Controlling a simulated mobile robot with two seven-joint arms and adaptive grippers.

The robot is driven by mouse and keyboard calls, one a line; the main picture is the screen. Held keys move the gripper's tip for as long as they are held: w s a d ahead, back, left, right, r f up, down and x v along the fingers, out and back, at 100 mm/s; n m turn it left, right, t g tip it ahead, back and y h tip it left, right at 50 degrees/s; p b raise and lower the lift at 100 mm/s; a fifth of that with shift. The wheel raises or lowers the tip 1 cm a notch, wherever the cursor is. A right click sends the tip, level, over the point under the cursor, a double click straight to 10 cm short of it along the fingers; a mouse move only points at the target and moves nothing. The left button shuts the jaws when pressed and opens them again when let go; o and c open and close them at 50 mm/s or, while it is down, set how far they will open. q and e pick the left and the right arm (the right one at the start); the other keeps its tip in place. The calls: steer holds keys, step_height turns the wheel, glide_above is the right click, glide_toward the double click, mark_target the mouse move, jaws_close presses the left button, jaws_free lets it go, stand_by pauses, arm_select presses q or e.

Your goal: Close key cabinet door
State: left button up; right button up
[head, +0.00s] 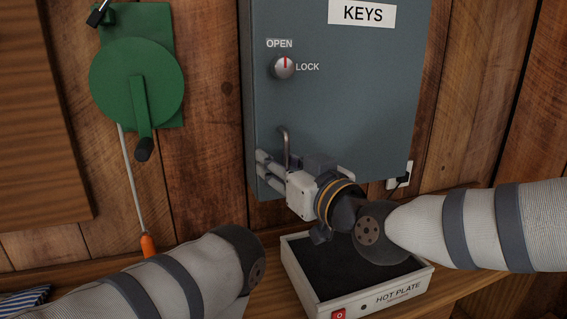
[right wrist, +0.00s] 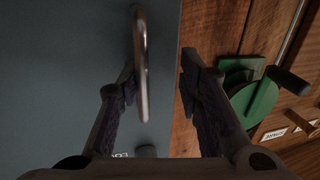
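The grey key cabinet door (head: 345,110) fills the upper middle of the head view, with a KEYS label, a round knob (head: 284,67) marked OPEN and LOCK, and a metal bar handle (head: 286,145) low near its left edge. I cannot tell whether the door stands slightly ajar. My right gripper (head: 262,164) is at the handle. In the right wrist view its fingers (right wrist: 160,85) are apart, and the handle (right wrist: 141,65) shows between them, closer to the left finger. Contact is not clear. My left arm enters at lower left; its gripper is not visible.
A hot plate (head: 352,270) with a red switch sits on the wooden shelf below the right gripper. A green crank device (head: 137,85) is on the plank wall left of the cabinet. An orange-handled rod (head: 147,243) hangs below it. An outlet (head: 400,178) is at right.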

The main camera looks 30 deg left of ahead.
steer(key=shift+d+f, duration=0.1)
steer(key=v, duration=1.2)
